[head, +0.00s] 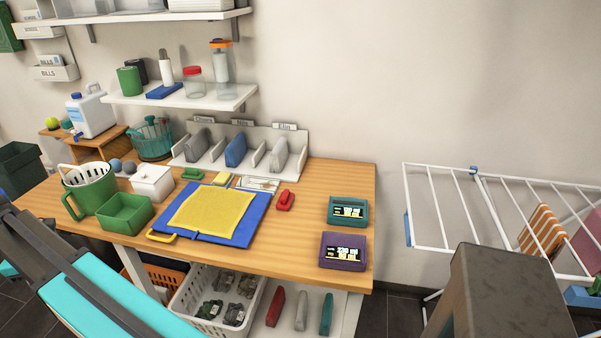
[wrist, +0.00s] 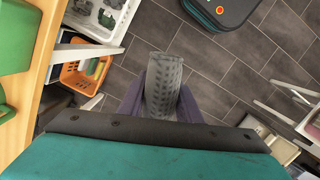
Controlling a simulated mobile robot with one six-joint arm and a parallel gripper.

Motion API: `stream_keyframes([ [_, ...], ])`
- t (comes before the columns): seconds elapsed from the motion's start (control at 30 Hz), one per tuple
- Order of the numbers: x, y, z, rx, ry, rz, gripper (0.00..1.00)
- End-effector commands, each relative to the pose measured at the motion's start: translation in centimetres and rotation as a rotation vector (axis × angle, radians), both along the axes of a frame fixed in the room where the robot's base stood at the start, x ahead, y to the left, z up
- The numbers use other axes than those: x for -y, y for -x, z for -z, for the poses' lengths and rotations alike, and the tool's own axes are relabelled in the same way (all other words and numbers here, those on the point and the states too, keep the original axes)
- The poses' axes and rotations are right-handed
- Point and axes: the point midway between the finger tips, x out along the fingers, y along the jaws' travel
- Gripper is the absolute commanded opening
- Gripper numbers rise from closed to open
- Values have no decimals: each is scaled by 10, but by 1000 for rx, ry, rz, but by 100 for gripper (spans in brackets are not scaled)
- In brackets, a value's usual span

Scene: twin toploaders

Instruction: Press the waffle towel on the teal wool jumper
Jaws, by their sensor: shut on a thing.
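My gripper (wrist: 160,108) shows in the wrist view, with dark purple fingers on both sides of a grey, dimpled, upright piece (wrist: 164,75). It is shut on this piece, which looks like the waffle towel, and holds it above the dark tiled floor. The gripper is not visible in the head view. No teal wool jumper can be made out for certain. A small teal folded piece (head: 326,314) stands on the low shelf, too small to identify. A yellow cloth (head: 212,209) lies flat on a blue mat (head: 247,234) on the wooden table.
The table (head: 300,255) holds a green bin (head: 125,213), a green jug, a white box and two display units (head: 343,251). A divided rack (head: 297,157) stands at its back. A white drying rack (head: 425,205) is at right. An orange basket (wrist: 80,78) sits under the table.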

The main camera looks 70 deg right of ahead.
Motion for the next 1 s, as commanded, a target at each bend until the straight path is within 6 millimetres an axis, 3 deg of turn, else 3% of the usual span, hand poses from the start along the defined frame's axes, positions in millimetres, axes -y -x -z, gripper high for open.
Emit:
stream_keyframes([
  [0.47, 137, 22, -12, 9, -8, 36, 4],
  [1.0, 294, 89, -23, 19, -11, 72, 4],
])
